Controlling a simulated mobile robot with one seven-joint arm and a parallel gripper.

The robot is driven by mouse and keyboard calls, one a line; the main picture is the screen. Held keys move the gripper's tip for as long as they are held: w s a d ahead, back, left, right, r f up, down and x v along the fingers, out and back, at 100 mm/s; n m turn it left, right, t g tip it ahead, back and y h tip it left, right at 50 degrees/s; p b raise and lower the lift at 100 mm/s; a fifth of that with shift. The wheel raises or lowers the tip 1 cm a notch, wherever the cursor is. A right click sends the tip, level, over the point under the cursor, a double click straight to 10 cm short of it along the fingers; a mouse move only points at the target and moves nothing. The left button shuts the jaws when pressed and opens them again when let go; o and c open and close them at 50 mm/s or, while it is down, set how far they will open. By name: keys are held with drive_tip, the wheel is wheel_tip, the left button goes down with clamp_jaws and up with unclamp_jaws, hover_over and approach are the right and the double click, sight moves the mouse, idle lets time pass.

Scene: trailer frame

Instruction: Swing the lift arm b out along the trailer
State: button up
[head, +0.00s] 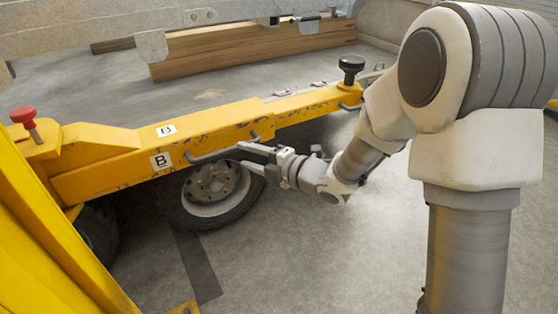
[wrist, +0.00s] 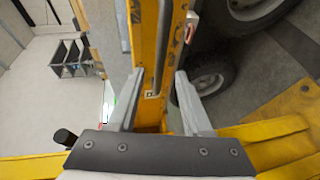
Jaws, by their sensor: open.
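The yellow lift arm b (head: 225,122) runs from the left to the upper middle in the head view, with two white B labels on it. A grey bar handle (head: 213,154) is fixed to its near side. My gripper (head: 242,154) is open at the right part of this handle; I cannot tell whether the handle lies between the fingers. In the wrist view the yellow arm (wrist: 149,45) runs upward beyond my open fingers (wrist: 160,73). Whether the fingers touch it is unclear.
A black knob (head: 351,64) stands at the arm's far end and a red knob (head: 22,115) at the left. A wheel (head: 212,188) sits below the arm. Wooden beams (head: 235,52) and a galvanised rail (head: 120,27) lie behind. The floor at lower middle (head: 300,260) is clear.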

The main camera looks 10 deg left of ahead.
drive_tip(key=p+v, duration=0.1)
drive_tip(key=v, duration=0.9)
drive_tip(key=shift+p, duration=0.3)
drive_tip(key=shift+d, duration=0.1)
drive_tip(key=w+d+r+m+t+h, duration=0.1)
drive_tip(key=d+r+m+t+h, duration=0.1)
drive_tip(key=d+r+m+h, duration=0.35)
drive_tip(key=w+d+r+m+t+h, duration=0.1)
drive_tip(key=d+r+m+t+h, duration=0.1)
drive_tip(key=d+m+h, duration=0.7)
drive_tip(key=s+d+r+m+g, duration=0.1)
drive_tip(key=s+d+m+g, duration=0.15)
drive_tip(key=s+m, duration=0.65)
drive_tip(key=s+d+r+m+g, duration=0.15)
drive_tip(key=s+m+g, duration=0.35)
drive_tip(key=s, duration=0.8)
wheel_tip(320, 180, up, 22)
drive_tip(key=d+t+p, duration=0.1)
drive_tip(key=p, duration=2.2)
drive_tip(key=shift+r+m+y+p, duration=0.2)
drive_tip(key=shift+m+y+p, duration=0.15)
drive_tip(key=shift+y, duration=0.1)
